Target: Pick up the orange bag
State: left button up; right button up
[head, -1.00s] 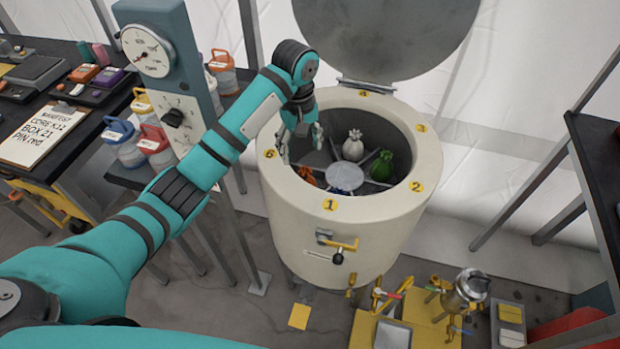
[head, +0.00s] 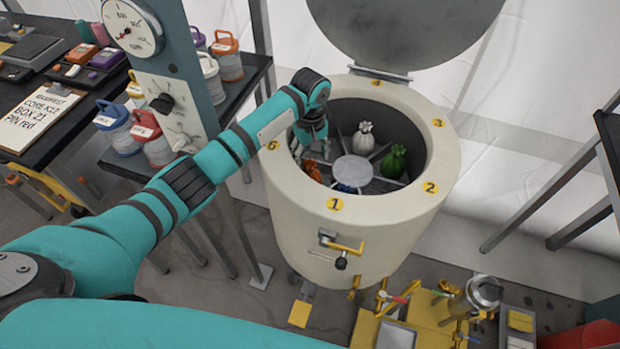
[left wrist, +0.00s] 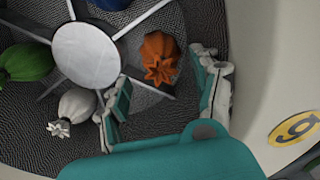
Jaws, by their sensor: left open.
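The orange bag (head: 313,170) sits in a compartment of the round drum, close to the drum's left inner wall. In the left wrist view the orange bag (left wrist: 158,58) shows whole, with its gathered top turned towards the gripper. My left gripper (head: 316,150) reaches into the drum over that side. In the left wrist view my left gripper (left wrist: 162,100) is open, its two fingers apart, and the bag lies just beyond and between the fingertips. I cannot tell that they touch it. My right gripper is not in view.
The cream drum (head: 385,215) has a numbered rim and a raised lid (head: 405,30). Inside are a white bag (head: 363,140), a green bag (head: 393,162), a blue bag and a central hub (head: 352,169) with radial dividers.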

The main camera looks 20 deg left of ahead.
aim_at(310, 171)
pick_arm(q)
jog(key=shift+f, duration=2.95)
jog(key=c, duration=1.1)
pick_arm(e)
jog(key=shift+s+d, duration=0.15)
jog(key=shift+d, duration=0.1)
